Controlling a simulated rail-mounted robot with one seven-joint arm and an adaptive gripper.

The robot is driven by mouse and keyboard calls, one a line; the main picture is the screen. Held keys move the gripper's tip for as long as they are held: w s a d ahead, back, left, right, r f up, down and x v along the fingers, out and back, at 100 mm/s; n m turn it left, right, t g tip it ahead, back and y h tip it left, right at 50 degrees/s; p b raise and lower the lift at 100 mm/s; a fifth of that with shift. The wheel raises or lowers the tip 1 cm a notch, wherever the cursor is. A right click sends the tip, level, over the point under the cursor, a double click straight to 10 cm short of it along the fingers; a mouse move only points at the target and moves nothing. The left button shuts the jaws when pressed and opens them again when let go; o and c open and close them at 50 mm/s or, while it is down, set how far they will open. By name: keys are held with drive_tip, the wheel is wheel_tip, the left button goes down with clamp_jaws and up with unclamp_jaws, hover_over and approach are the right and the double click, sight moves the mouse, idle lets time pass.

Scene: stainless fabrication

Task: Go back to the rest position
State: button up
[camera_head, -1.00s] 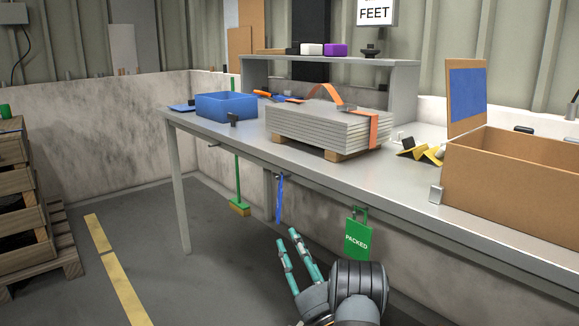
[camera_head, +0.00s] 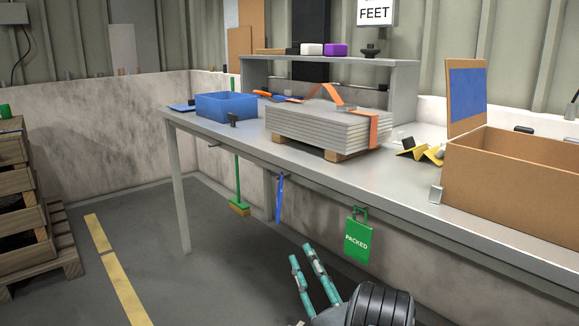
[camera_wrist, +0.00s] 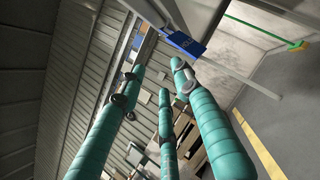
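My gripper (camera_head: 301,252) is at the bottom middle of the head view, in front of the workbench (camera_head: 400,190) and lower than its top. Its teal fingers are spread apart with nothing between them. In the wrist view the gripper (camera_wrist: 158,76) shows three separated, empty fingers. A green tag marked PACKED (camera_head: 357,240) hangs from the bench's front edge, above and right of the fingertips in the picture. A blue tag (camera_head: 279,198) hangs further left; a blue card (camera_wrist: 186,43) shows beyond the fingers in the wrist view.
On the bench are a blue bin (camera_head: 226,106), a strapped stack of grey sheets (camera_head: 325,128), yellow-and-black pieces (camera_head: 421,152) and an open cardboard box (camera_head: 515,170). A green broom (camera_head: 238,207) stands behind. Wooden crates (camera_head: 22,200) stand far left; the floor between is clear.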

drive_tip(key=s+d, duration=0.3)
drive_tip(key=s, duration=0.4)
drive_tip(key=w+a+r, duration=0.1)
drive_tip(key=w+a, duration=0.4)
drive_tip(key=w, duration=0.5)
drive_tip(key=w+a+r, duration=0.1)
drive_tip(key=w+a, duration=0.4)
drive_tip(key=w, duration=0.5)
drive_tip(key=shift+w, duration=0.35)
idle(0.6)
drive_tip(key=shift+d+f, duration=0.1)
drive_tip(key=shift+f, duration=0.05)
